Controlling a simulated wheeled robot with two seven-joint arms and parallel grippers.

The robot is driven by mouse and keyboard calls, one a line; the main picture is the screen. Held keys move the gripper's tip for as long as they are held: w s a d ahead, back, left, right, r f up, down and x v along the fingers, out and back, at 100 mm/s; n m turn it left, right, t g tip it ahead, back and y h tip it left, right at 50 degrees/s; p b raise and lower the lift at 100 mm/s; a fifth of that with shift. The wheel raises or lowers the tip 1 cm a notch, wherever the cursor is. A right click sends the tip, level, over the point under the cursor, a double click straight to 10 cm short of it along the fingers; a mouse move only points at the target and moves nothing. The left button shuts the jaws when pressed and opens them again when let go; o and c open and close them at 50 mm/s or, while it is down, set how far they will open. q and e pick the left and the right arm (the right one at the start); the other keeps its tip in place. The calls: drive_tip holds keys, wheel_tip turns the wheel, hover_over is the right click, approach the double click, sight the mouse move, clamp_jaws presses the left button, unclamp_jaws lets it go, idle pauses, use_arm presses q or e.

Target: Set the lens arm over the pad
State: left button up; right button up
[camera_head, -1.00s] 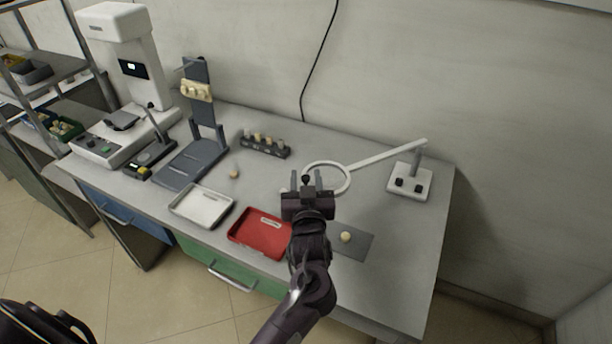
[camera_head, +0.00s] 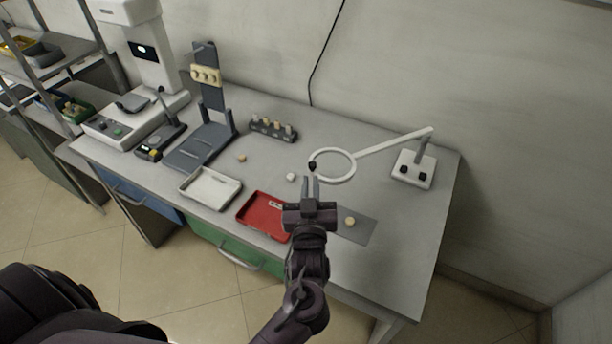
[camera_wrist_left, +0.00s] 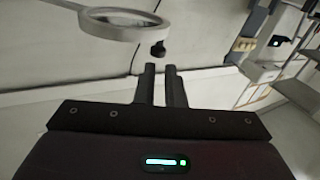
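The white lens arm (camera_head: 395,146) reaches left from a white base (camera_head: 413,169) at the table's right and ends in a round lens ring. A small black knob (camera_head: 312,165) sits at the ring's left edge; it also shows in the left wrist view (camera_wrist_left: 158,49). The grey pad (camera_head: 363,234) lies in front of the ring, bearing a pale disc (camera_head: 350,221); the ring is not above it. My left gripper (camera_head: 311,181) has its fingers close together with a narrow empty gap, just short of the knob. My right gripper is not in view.
A red tray (camera_head: 262,222) lies left of the pad and a white tray (camera_head: 211,199) farther left. A small rack (camera_head: 273,130), a dark stand and a white machine stand behind. A white round piece (camera_head: 290,177) lies near my gripper. The table's right front is clear.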

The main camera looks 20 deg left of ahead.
use_arm(q)
drive_tip(key=a+t+h, duration=0.1)
drive_tip(key=a+h, duration=0.1)
drive_tip(key=a+n+h, duration=0.1)
drive_tip(key=a+h, duration=0.1)
drive_tip(key=a, duration=0.1)
drive_tip(key=w+a+f+n+t+h, duration=0.1)
drive_tip(key=a+h, duration=0.2)
drive_tip(key=shift+a+t+b, duration=0.2)
drive_tip(key=shift+t+b, duration=0.1)
drive_tip(key=shift+b, duration=0.05)
clamp_jaws()
drive_tip(key=s+a+r+n+g+h, duration=0.2)
drive_tip(key=s+a+n+g+h, duration=0.2)
drive_tip(key=a+h, duration=0.3)
drive_tip(key=w+d+h+p, duration=0.1)
drive_tip(key=w+d+p, duration=0.1)
drive_tip(key=w+d, duration=0.6)
drive_tip(key=shift+d+f+p, duration=0.35)
drive_tip(key=shift+d+f, duration=0.1)
drive_tip(key=shift+d, duration=0.35)
